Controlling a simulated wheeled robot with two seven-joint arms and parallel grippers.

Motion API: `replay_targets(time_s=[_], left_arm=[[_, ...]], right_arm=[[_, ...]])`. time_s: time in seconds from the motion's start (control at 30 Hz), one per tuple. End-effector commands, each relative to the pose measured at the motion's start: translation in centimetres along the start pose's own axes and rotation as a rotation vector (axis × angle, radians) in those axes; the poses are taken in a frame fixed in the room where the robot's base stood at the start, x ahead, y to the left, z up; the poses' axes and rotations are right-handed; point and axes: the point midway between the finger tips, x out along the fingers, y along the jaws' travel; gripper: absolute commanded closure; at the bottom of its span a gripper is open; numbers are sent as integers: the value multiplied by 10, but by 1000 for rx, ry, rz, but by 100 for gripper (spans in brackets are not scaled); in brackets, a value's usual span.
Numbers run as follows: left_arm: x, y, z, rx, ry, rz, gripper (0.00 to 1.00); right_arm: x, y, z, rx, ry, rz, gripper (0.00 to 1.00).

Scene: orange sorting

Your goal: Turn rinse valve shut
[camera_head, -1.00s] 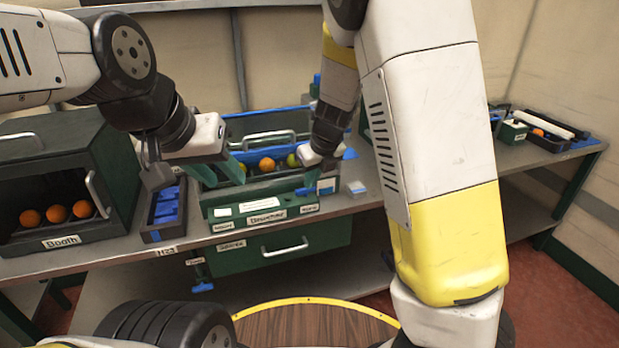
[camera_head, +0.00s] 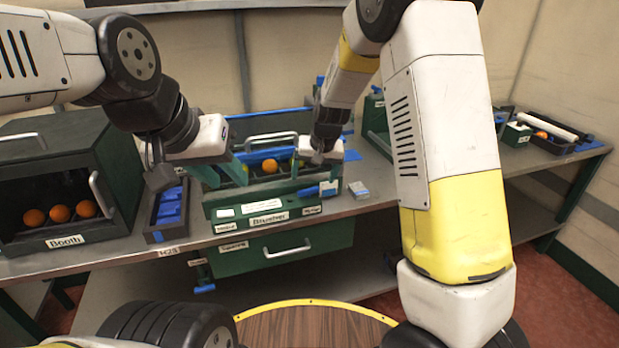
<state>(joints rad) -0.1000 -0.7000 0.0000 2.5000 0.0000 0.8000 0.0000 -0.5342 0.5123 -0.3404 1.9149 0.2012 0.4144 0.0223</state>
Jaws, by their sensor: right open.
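The green brusher unit (camera_head: 268,221) stands on the bench with a label on its front. A blue lever-like part (camera_head: 328,189) sits at its right front corner, and another blue handle (camera_head: 204,288) hangs low at its left. The small labels are unreadable, so I cannot tell which is the rinse valve. My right gripper (camera_head: 318,172) is open, pointing down over the unit's right end, close to the blue lever; its fingertips are partly hidden. My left gripper (camera_head: 222,172) looks open and empty over the unit's left end. An orange (camera_head: 269,166) lies in the unit between them.
The booth (camera_head: 66,240) with several oranges stands at the left. A tray of blue pieces (camera_head: 154,237) sits beside the unit. A drawer with a handle (camera_head: 287,253) is below. A dark tray (camera_head: 556,146) is at the far right. My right arm covers part of the bench.

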Motion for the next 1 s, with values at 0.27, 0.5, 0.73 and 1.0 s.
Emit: replay_targets(time_s=[0.27,0.5,0.73,1.0], left_arm=[[0,0,0,0,0,0,64],[0,0,0,0,0,0,64],[0,0,0,0,0,0,64],[0,0,0,0,0,0,64]], right_arm=[[6,0,-10,-372,17,-1,13],[35,0,-10,-387,13,-1,13],[70,0,-11,-384,15,0,13],[82,-1,-12,-384,17,-2,13]])
